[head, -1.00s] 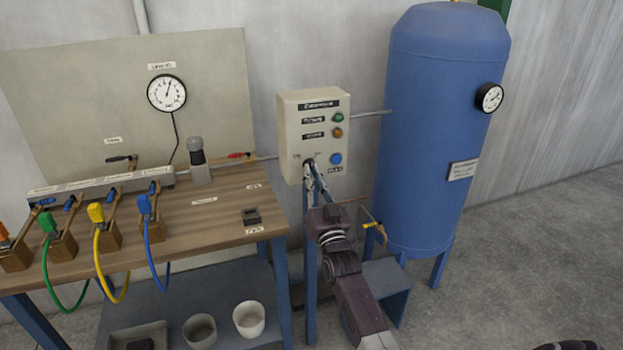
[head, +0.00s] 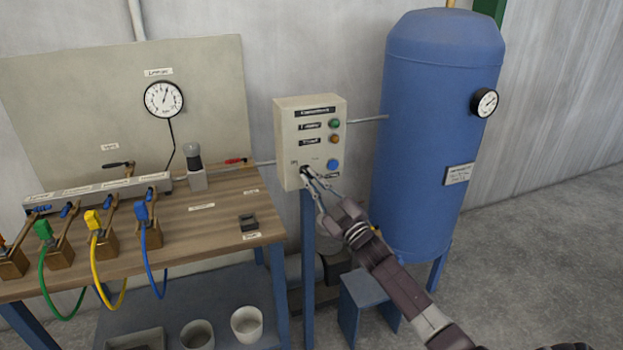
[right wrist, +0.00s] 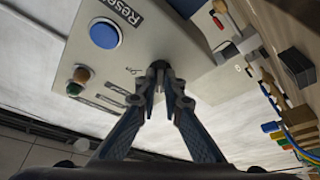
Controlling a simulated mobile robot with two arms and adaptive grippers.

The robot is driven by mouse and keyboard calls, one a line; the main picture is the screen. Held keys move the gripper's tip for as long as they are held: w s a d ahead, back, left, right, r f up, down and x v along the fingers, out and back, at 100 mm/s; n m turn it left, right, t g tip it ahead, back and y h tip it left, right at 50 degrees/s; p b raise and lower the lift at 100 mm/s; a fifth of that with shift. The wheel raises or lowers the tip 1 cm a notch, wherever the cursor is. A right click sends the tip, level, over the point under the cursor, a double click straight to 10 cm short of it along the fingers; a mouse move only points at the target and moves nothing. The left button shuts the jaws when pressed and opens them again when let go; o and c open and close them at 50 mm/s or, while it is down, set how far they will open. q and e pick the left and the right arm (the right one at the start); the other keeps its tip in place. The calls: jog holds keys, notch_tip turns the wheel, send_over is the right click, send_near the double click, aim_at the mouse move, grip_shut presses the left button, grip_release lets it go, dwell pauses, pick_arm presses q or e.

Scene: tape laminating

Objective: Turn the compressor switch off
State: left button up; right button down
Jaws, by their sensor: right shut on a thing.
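The compressor control box (head: 290,130) is a cream panel on a blue post, with a green and an orange light and a blue button (head: 331,165) on its front. The compressor switch (right wrist: 158,68) is a small dark knob low on the panel, beside the blue button. My right gripper (head: 308,176) reaches up to the lower left of the panel. In the right wrist view its fingertips (right wrist: 159,88) are closed around the switch knob, which they partly hide. The knob's exact setting cannot be read. My left gripper is not in view.
A workbench (head: 215,220) with hoses, clamps and a gauge board stands left of the box. A blue tank (head: 425,130) with a gauge (head: 484,102) stands to the right. A small blue stool (head: 368,296) is below my right arm. Open floor lies at the right.

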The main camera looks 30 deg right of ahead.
jog(key=shift+d+n+y, duration=0.1)
jog(key=shift+n+y, duration=0.3)
jog(key=shift+n, duration=0.4)
jog(key=c, duration=2.1)
grip_release()
jog(key=v, duration=1.2)
jog(key=shift+s+r, duration=0.1)
jog(key=shift+r, duration=0.05)
